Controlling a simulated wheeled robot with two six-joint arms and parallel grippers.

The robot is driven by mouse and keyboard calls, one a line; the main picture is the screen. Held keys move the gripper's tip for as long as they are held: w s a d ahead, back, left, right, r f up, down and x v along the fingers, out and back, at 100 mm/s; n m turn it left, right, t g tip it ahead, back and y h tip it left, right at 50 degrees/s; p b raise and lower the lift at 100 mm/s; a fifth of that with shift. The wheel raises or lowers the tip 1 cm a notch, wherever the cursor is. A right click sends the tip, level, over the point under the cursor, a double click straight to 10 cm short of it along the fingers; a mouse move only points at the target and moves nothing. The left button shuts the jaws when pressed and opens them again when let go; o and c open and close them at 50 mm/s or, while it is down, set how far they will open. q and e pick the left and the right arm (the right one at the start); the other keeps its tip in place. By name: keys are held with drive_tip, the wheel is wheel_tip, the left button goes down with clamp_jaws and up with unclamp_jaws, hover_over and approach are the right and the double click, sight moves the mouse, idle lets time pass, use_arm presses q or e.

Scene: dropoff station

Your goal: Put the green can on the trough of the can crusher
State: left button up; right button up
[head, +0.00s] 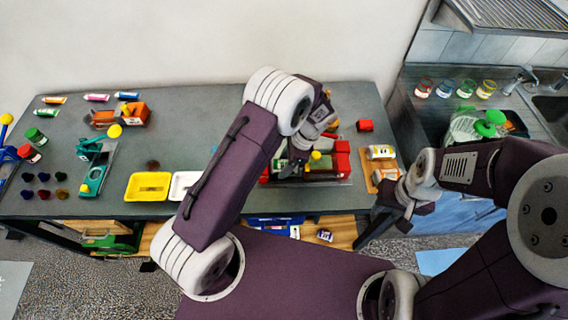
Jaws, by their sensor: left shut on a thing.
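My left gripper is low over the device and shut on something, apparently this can. The fingertips are mostly hidden, so I cannot tell whether the can touches the trough. My right gripper (408,208) hangs off the table's right front corner; its jaws are too small to read.
Left on the table are a teal lever device (95,170), an orange device (122,117), a yellow tray (147,187) and a white tray (184,184).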

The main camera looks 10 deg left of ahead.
use_arm(q)
drive_tip(key=shift+r+p, duration=0.1)
drive_tip(key=shift+p, duration=0.3)
idle(0.6)
drive_tip(key=o, duration=1)
wheel_tip(320, 180, up, 7)
drive_tip(key=p, duration=0.6)
